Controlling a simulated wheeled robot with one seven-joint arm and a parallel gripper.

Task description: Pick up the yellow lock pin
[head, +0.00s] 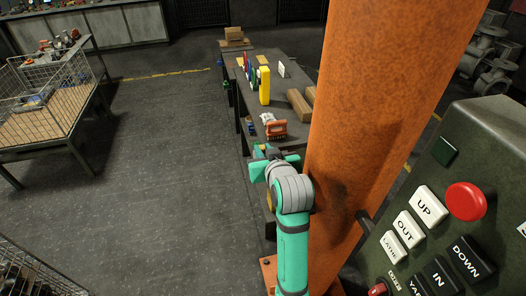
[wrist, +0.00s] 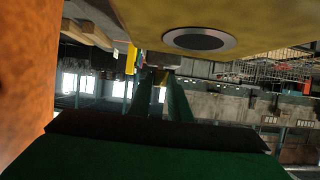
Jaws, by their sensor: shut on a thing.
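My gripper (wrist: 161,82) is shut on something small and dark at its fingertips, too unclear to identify. Its two green fingers reach away from me in the wrist view. In the head view, my gripper (head: 262,152) is seen from behind, at the near end of the dark workbench (head: 257,98) and left of the orange column (head: 385,100). I cannot make out the yellow lock pin in either view. A large dull-yellow surface (wrist: 268,68) with a ringed dark disc fills the top of the wrist view; I cannot tell what it is.
A bright yellow upright block (head: 264,85) and an orange-handled item (head: 274,131) are on the workbench. A control panel (head: 450,180) stands close on the right. A wire-basket table (head: 45,100) stands at left. The floor between is clear.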

